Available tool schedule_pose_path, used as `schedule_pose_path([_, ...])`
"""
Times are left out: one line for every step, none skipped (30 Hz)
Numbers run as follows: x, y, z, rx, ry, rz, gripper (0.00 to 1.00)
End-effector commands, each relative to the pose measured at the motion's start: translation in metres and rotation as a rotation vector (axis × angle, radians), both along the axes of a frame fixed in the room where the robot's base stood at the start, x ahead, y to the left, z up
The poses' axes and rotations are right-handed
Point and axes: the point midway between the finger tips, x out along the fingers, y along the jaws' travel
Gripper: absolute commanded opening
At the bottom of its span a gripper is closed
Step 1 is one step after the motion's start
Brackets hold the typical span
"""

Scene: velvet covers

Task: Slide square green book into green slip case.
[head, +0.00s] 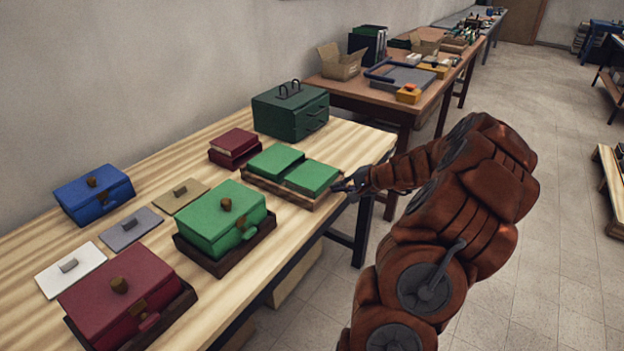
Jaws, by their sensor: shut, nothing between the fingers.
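Two flat green square blocks, the book-like things here, lie side by side on a low brown wooden tray (262,187). One green block (276,161) is at the back left and the other green block (313,177) is at the front right. A bright green box (215,222) with a brown knob sits in a dark brown tray at the table's front edge. A dark green case (290,112) with handles stands behind the blocks. I cannot tell which is the slip case. My gripper (342,186) is shut and empty, close beside the right block; contact is unclear.
A dark red box (122,298), a blue box (94,194), a small red block (234,147) and several flat knobbed plates stand leftward on the table. Bare wood (352,140) shows behind the right block. Another cluttered table (440,98) stands beyond.

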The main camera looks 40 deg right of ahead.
Motion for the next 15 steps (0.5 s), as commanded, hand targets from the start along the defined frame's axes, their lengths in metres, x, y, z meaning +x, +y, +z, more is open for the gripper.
schedule_pose_path([0.002, 0.001, 0.0, 0.0, 0.0, 0.001, 0.0])
schedule_pose_path([0.003, 0.001, 0.0, 0.0, 0.0, 0.001, 0.0])
schedule_pose_path([0.005, 0.002, 0.0, 0.0, 0.0, 0.001, 0.0])
schedule_pose_path([0.006, 0.003, 0.0, 0.0, 0.0, 0.002, 0.0])
schedule_pose_path([0.007, 0.003, 0.0, 0.0, 0.0, 0.003, 0.0])
schedule_pose_path([0.009, 0.003, 0.0, -0.001, 0.0, 0.002, 0.0])
schedule_pose_path([0.01, 0.004, 0.0, -0.001, 0.0, 0.002, 0.0])
schedule_pose_path([0.011, 0.004, 0.0, -0.001, 0.0, 0.002, 0.0])
schedule_pose_path([0.013, 0.004, 0.0, 0.0, 0.0, 0.001, 0.0])
schedule_pose_path([0.014, 0.005, 0.0, 0.0, 0.0, 0.001, 0.0])
schedule_pose_path([0.015, 0.005, 0.0, 0.0, 0.0, 0.001, 0.0])
schedule_pose_path([0.017, 0.006, 0.0, 0.0, 0.0, 0.002, 0.0])
schedule_pose_path([0.018, 0.006, 0.0, 0.0, 0.0, 0.002, 0.0])
schedule_pose_path([0.019, 0.007, 0.0, 0.0, 0.0, 0.002, 0.0])
schedule_pose_path([0.02, 0.007, 0.0, 0.0, 0.0, 0.002, 0.0])
